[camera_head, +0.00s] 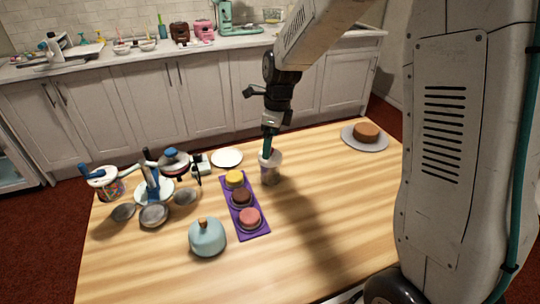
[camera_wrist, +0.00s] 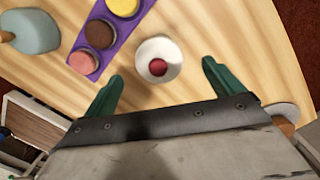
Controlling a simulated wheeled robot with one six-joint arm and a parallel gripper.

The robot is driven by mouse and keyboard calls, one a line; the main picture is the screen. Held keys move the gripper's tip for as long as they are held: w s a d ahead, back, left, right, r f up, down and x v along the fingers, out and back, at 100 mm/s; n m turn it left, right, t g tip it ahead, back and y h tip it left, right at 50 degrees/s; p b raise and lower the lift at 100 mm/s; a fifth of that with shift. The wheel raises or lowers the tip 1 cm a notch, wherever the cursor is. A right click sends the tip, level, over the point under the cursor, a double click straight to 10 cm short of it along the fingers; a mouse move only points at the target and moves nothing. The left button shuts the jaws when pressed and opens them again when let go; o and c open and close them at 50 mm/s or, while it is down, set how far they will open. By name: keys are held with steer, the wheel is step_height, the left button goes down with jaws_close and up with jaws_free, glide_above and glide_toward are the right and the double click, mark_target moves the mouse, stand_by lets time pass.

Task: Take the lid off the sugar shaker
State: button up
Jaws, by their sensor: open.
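The sugar shaker (camera_head: 272,175) stands upright on the wooden table, just right of the purple tray. In the wrist view, its round white top (camera_wrist: 145,48) shows from above with a red knob (camera_wrist: 158,66) near the middle, so the lid appears to be on. My gripper (camera_head: 267,150) points down over the shaker and partly covers it in the head view. In the wrist view, the teal fingers of my gripper (camera_wrist: 162,82) are spread wide, one to each side of the shaker, with nothing between the tips. I cannot tell the exact height gap.
A purple tray (camera_head: 262,233) with three small cakes lies close left. A light-blue lidded pot (camera_head: 207,239), a white plate (camera_head: 227,157) and metal pans (camera_head: 154,215) stand further left. A brown cake (camera_head: 366,131) sits back right. The table's right side is mostly clear.

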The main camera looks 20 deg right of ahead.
mark_target(275, 160)
step_height(275, 160, down, 4)
steer(key=shift+s+a+f, duration=0.1)
steer(key=shift+f, duration=0.15)
steer(key=shift+c, duration=0.3)
steer(key=c, duration=1)
steer(key=shift+o, duration=0.2)
steer(key=shift+r, duration=0.1)
